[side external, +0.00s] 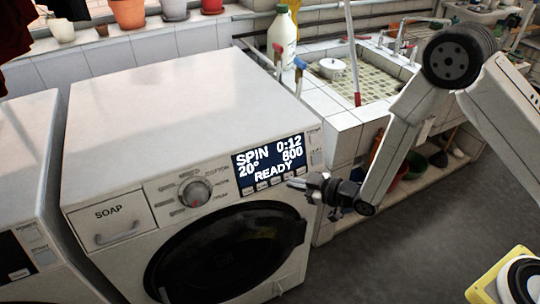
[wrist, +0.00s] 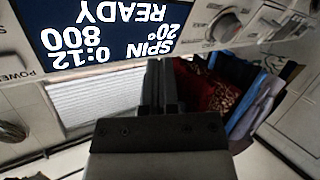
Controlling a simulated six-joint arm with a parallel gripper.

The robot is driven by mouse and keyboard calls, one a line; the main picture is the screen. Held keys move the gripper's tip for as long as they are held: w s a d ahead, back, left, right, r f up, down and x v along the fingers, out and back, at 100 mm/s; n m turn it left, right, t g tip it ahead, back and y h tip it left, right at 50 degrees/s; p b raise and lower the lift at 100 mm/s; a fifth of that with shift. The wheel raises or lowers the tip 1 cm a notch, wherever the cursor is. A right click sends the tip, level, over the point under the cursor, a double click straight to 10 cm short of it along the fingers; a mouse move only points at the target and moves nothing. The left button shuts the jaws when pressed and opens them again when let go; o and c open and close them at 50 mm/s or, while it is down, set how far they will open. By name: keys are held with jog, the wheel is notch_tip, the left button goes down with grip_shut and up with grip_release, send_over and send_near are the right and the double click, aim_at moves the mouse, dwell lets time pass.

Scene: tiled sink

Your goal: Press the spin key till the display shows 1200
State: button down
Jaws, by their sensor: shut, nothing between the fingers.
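The washing machine's display (side external: 268,160) is lit and reads SPIN, 0:12, 20°, 800 and READY. It also shows upside down in the wrist view (wrist: 100,30). A row of small keys (side external: 262,186) runs along the display's lower edge; their labels are too small to read, so I cannot tell which is the spin key. My gripper (side external: 293,183) is shut and empty, its tips close to the right end of the key row. I cannot tell whether they touch a key. In the wrist view, my shut fingers (wrist: 162,68) point toward the panel; the key row is not visible there.
A round dial (side external: 195,192) and a soap drawer (side external: 108,220) are left of the display. The dark round door (side external: 225,255) is below. A second machine (side external: 25,200) stands at left. A tiled sink (side external: 365,75) and a milk-coloured bottle (side external: 283,38) are behind.

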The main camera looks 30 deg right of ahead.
aim_at(258, 186)
jog(key=s+a+f+n+t+y, duration=0.1)
jog(key=s+a+f+n+y, duration=0.1)
jog(key=s+a+f+y, duration=0.1)
jog(key=shift+s+a+y, duration=0.3)
jog(key=shift+a+y, duration=0.5)
jog(key=w+f, duration=0.3)
jog(key=w, duration=0.5)
jog(key=shift+w, duration=0.2)
dwell(0.3)
jog(key=shift+w+f, duration=0.2)
jog(key=shift+w, duration=0.55)
dwell(2.9)
jog(key=shift+s, duration=0.15)
jog(key=shift+s+r, duration=0.25)
jog(key=shift+s, duration=0.35)
jog(key=shift+s, duration=0.1)
dwell(0.4)
jog(key=shift+s+r, duration=0.25)
jog(key=shift+s, duration=0.5)
jog(key=shift+s+r, duration=0.3)
jog(key=shift+s, duration=0.5)
jog(key=shift+s+r, duration=0.25)
jog(key=shift+s, duration=0.5)
